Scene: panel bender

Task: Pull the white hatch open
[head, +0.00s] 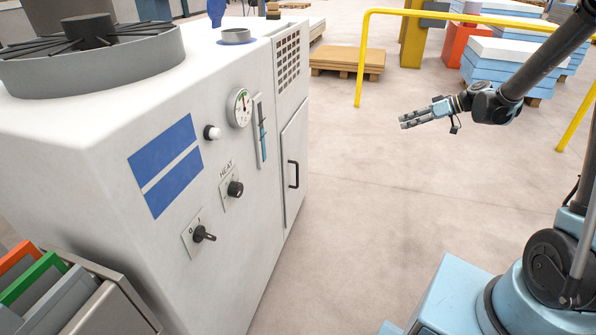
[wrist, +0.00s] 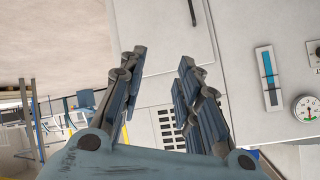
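The white hatch (head: 294,138) is shut, flush in the side of the white machine, with a black bar handle (head: 294,174) on it. In the wrist view the hatch (wrist: 160,35) lies beyond my fingers, and its handle (wrist: 193,12) shows at the top edge. My gripper (head: 403,122) is to the right of the machine in the head view, clear of the hatch and handle. Its fingers are apart and empty, as the wrist view (wrist: 160,68) also shows.
The white machine (head: 120,250) carries a gauge (head: 239,108), knobs (head: 235,188) and a switch (head: 203,234). A yellow rail (head: 362,60) stands behind my arm. A wooden pallet (head: 348,62) lies at the back. The floor beside the hatch is clear.

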